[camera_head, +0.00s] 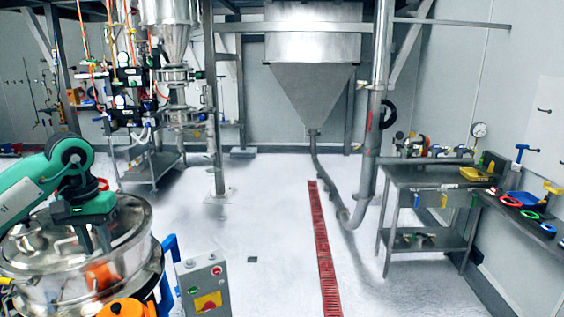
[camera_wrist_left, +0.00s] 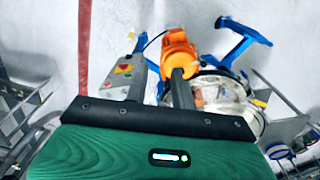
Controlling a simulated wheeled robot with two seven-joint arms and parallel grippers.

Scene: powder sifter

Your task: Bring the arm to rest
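My left arm comes in from the left edge in the head view. Its green and black gripper (camera_head: 95,248) points down in front of the steel powder sifter (camera_head: 135,222). Its two dark fingers stand a little apart, with nothing seen between them. From this view I cannot tell whether they touch the sifter. In the left wrist view the gripper's dark fingers (camera_wrist_left: 160,88) reach toward an orange motor-like part (camera_wrist_left: 178,52), with the sifter's round steel body (camera_wrist_left: 222,92) beside it. My right gripper is not in view.
A grey control box (camera_head: 203,285) with a red button stands right of the sifter, by a blue leg (camera_head: 170,262). A steel hopper (camera_head: 313,85) hangs at the back. A metal table (camera_head: 430,177) stands at the right.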

